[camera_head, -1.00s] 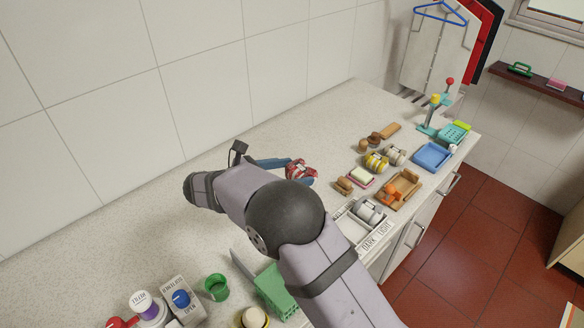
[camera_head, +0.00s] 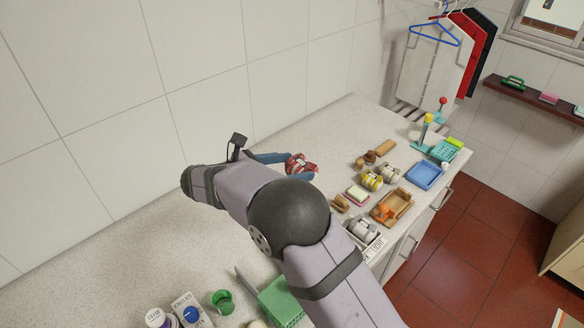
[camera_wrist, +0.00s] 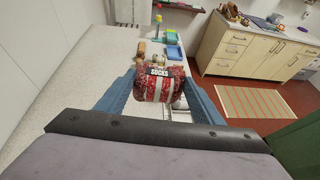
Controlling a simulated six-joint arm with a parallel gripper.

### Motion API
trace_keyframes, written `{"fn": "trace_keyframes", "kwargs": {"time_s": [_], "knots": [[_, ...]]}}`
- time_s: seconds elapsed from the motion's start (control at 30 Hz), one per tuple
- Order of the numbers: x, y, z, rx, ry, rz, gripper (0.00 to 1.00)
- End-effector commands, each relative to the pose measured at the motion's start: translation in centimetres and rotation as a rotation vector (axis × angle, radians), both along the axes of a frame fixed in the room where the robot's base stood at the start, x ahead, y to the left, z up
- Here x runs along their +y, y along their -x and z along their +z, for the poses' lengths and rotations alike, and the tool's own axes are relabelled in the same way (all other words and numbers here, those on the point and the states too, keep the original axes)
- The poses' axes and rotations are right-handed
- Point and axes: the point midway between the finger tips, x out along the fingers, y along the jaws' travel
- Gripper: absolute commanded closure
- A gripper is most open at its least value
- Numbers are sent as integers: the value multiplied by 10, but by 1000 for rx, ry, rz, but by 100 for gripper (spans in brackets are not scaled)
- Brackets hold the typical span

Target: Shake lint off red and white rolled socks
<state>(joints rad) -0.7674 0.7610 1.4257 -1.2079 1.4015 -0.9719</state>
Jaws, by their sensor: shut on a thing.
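The red and white rolled socks (camera_head: 299,165) are between the blue fingers of my gripper (camera_head: 287,166), held above the counter. In the wrist view the roll (camera_wrist: 161,90) shows red fabric with pale specks, a white band and a dark label reading "SOCKS". The gripper's two blue fingers (camera_wrist: 160,92) press on its left and right sides. The pale specks may be lint, but they are too small to tell for sure. The underside of the roll is hidden.
The counter (camera_head: 130,225) is clear on the left and behind. Right of the gripper are yellow-striped rolled socks (camera_head: 371,179), a wooden tray (camera_head: 392,207), a blue tray (camera_head: 426,175) and a divided box marked "LIGHT" (camera_head: 376,247). A green basket (camera_head: 281,302) and green cup (camera_head: 221,301) stand in front.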

Motion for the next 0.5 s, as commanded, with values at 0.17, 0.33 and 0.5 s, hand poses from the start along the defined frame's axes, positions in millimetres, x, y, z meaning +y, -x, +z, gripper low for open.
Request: {"fn": "trace_keyframes", "kwargs": {"time_s": [0.17,0.33,0.5], "knots": [[0,0,-20,1,2,0,55],[0,0,-63,2,3,1,55],[0,0,-102,1,3,1,55]]}}
